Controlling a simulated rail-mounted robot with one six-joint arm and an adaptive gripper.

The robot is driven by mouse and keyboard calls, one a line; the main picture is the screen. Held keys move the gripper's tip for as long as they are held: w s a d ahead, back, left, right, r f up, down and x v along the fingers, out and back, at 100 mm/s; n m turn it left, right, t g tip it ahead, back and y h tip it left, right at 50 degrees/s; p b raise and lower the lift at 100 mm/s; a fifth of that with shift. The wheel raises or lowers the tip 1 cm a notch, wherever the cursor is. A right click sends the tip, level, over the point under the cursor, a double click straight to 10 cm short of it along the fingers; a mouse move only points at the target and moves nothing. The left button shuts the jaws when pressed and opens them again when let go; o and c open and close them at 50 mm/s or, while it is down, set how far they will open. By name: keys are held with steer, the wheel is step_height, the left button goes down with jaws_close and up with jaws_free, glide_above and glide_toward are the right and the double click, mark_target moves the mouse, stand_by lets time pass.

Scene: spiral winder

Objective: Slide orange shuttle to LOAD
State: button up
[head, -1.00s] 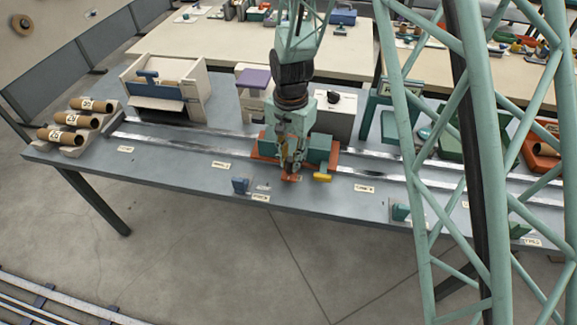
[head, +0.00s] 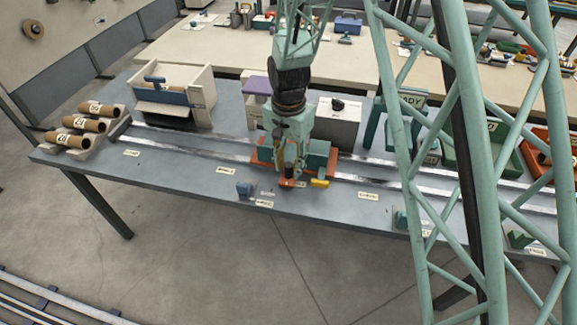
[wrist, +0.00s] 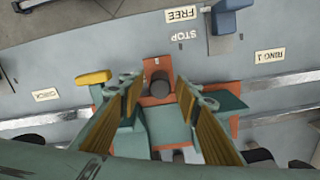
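The orange shuttle (head: 262,163) sits across the metal rails on the grey bench, with teal blocks on its orange base and a yellow handle (head: 319,183) at its front right. My gripper (head: 290,176) is low over its front middle. In the wrist view my gripper (wrist: 159,82) has its two fingers apart, one each side of the shuttle's dark round-topped peg (wrist: 159,86). Gaps show between peg and fingers in that view; whether either touches it cannot be made out. The orange base (wrist: 157,66) shows there too. No LOAD label is legible.
A blue block (head: 244,189) stands at the bench's front edge, left of the shuttle, by the STOP and FREE labels (wrist: 184,16). Cardboard tubes (head: 85,124) lie at the far left. An open box (head: 200,92) stands behind the rails, which are clear leftward.

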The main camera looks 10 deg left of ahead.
steer(key=shift+r, duration=0.1)
step_height(320, 180, up, 12)
stand_by(1.0)
steer(key=shift+a+n, duration=0.1)
steer(key=shift+n, duration=0.2)
